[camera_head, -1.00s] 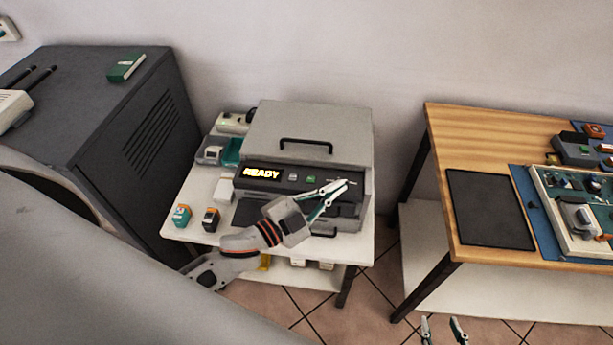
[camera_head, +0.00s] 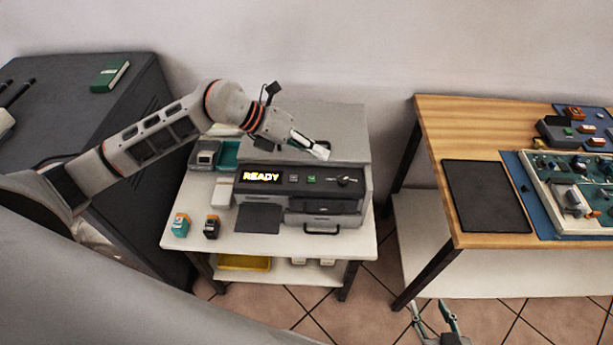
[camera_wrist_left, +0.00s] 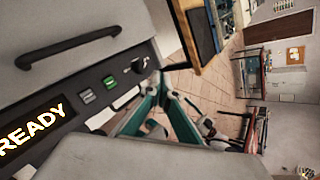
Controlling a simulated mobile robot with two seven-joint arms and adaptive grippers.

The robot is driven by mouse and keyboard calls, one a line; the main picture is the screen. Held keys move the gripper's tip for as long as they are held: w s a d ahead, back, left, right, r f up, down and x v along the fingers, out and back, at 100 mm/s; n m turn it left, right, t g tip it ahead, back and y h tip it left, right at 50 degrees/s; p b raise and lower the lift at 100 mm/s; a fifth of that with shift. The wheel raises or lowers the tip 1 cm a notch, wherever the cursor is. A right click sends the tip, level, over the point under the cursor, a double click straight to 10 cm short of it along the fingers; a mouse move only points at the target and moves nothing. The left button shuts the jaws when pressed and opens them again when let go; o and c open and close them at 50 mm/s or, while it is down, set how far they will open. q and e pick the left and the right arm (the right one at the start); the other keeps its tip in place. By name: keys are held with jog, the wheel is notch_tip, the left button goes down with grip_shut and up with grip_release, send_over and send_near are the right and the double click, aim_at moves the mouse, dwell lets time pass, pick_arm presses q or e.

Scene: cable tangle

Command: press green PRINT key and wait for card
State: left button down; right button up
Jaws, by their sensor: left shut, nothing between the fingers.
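The grey printer (camera_head: 310,115) stands on a white table, its black panel lit with a yellow READY display (camera_head: 262,176). The green PRINT key (camera_head: 311,180) sits on the panel between a grey key (camera_head: 293,178) and a dark knob (camera_head: 345,181); it also shows in the left wrist view (camera_wrist_left: 109,82). My left gripper (camera_head: 322,152) is shut and empty, seen above and behind the panel, near the knob side. Its fingertips (camera_wrist_left: 162,85) look apart from the key. My right gripper (camera_head: 434,310) is open and empty at the bottom edge. I see no card in the printer's front.
Ink bottles (camera_head: 211,222) and a dark pad (camera_head: 258,218) lie on the white table (camera_head: 190,235). A dark cabinet (camera_head: 125,165) stands left. A wooden bench (camera_head: 450,130) with a black mat (camera_head: 488,195) stands right, with a floor gap between.

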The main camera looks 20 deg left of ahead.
pick_arm(q)
jog(key=a, duration=0.1)
jog(key=w+a+y, duration=0.1)
jog(key=shift+w+a, duration=0.15)
jog(key=shift+a, duration=0.15)
jog(key=shift+f, duration=0.1)
jog(key=b, duration=0.5)
send_over(309, 179)
notch_tip(309, 179, down, 6)
jog(key=shift+f, duration=0.25)
jog(key=shift+f+b, duration=0.5)
jog(key=shift+f, duration=0.55)
jog(key=shift+f, duration=0.45)
jog(key=shift+w, duration=0.1)
